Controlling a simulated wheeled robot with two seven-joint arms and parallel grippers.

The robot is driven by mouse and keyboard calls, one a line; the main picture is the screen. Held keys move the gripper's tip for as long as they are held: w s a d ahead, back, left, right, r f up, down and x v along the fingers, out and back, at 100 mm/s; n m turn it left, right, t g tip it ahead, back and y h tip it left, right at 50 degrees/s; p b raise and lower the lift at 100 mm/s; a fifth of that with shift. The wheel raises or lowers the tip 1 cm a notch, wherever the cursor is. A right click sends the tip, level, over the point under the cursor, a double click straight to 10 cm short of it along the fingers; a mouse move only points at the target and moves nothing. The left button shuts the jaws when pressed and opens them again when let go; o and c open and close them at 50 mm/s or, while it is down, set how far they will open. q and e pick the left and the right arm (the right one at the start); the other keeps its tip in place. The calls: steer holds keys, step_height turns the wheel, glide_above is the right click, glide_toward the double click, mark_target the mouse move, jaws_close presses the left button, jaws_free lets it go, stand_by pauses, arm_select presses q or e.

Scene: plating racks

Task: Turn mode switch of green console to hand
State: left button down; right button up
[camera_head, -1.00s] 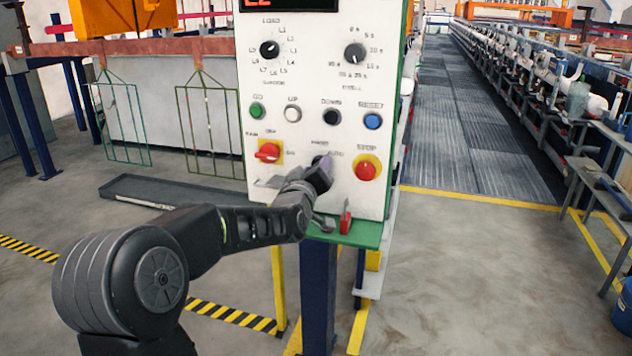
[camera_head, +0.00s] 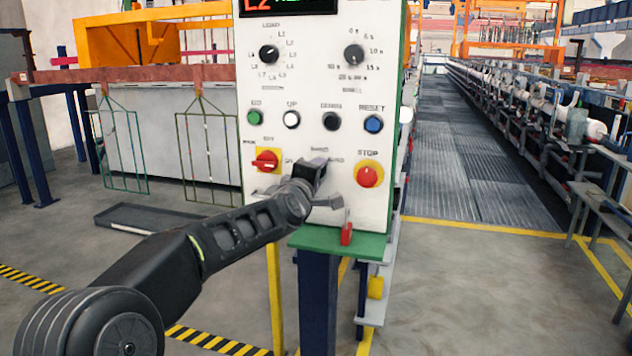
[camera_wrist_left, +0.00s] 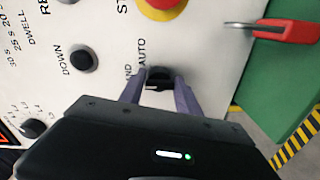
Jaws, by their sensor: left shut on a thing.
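The green console has a white panel (camera_head: 340,60) on a green base (camera_head: 345,243). Its mode switch (camera_wrist_left: 158,74) is a small black knob near the labels HAND and AUTO. My left gripper (camera_head: 312,168) is at the panel, between the red rotary switch (camera_head: 265,161) and the red stop button (camera_head: 369,176). In the left wrist view its two purple-grey fingers (camera_wrist_left: 161,90) are shut on the mode switch, one on each side. The gripper hides the switch in the head view. Which label the switch points to, I cannot tell. My right gripper is out of view.
Green, white, black and blue buttons sit in a row above, with two black dials (camera_head: 269,54) higher up. Wire racks (camera_head: 122,150) hang at left.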

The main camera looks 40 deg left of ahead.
arm_select(q)
steer(key=shift+r, duration=0.15)
steer(key=c, duration=1)
jaws_free()
steer(key=shift+c, duration=0.2)
steer(key=shift+s, duration=0.1)
steer(key=p+v, duration=0.1)
steer(key=v, duration=0.6)
steer(key=shift+s+d, duration=0.2)
steer(key=shift+s, duration=0.1)
